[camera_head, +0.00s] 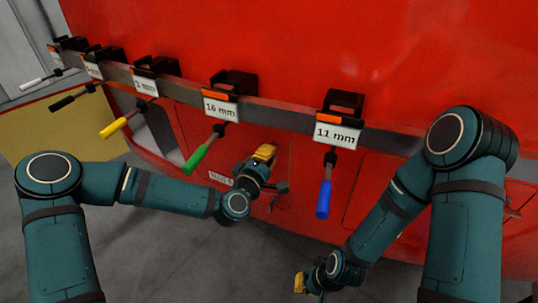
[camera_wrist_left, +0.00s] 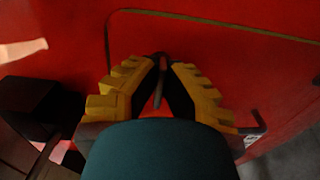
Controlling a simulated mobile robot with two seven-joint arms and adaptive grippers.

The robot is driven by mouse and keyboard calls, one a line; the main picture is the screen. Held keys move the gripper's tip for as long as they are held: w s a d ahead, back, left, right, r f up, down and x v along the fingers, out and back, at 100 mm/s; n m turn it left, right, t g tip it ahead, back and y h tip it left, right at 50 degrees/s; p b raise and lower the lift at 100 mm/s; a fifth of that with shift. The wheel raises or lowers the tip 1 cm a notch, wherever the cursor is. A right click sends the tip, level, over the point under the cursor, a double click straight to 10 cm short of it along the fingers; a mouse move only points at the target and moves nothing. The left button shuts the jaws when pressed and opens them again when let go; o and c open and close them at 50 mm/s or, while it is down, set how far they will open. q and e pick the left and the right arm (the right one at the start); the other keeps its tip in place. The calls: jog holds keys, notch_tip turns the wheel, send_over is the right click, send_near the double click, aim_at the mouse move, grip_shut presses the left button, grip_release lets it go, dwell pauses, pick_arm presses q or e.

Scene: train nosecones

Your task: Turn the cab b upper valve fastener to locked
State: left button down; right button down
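My left gripper (camera_head: 265,153) is at the lower red panel of the train nose, between the green-handled and blue-handled tools. In the left wrist view its yellow ridged fingers (camera_wrist_left: 167,68) lean toward each other in front of the red surface. A thin dark rod (camera_wrist_left: 159,85) shows between them; I cannot tell whether they grip it or whether it is a fastener. The cab b upper valve fastener cannot be made out with certainty. My right gripper (camera_head: 301,282) is low at the bottom centre, away from the panel; its finger opening is unclear.
A grey rail (camera_head: 285,117) crosses the red nose with several black tool holders. A green-handled tool (camera_head: 198,158) hangs under the 16 mm label, a blue-handled one (camera_head: 323,199) under the 11 mm label. A yellow-handled tool (camera_head: 117,127) hangs left. Open grey floor (camera_head: 160,250) lies below.

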pick_arm(q)
jog(key=c, duration=1.1)
grip_release()
jog(key=v, duration=0.7)
jog(key=shift+s+a, duration=0.15)
jog(key=shift+s, duration=0.05)
jog(key=s+a+f+m+g+y, duration=0.1)
jog(key=s+f+m+g, duration=0.45)
jog(key=f, duration=0.45)
jog(key=s+f+m+g, duration=0.4)
jog(key=s+f+g, duration=0.25)
jog(key=f, duration=0.45)
jog(key=s+a+f+g+y, duration=0.1)
jog(key=s+a, duration=0.1)
jog(key=s+a+f+m+g+y, duration=0.1)
jog(key=s, duration=0.1)
jog(key=s+a+f, duration=0.1)
jog(key=s+a, duration=0.1)
jog(key=shift+s+a+f+m+g+y, duration=0.35)
jog(key=shift+a+f+g+y, duration=0.05)
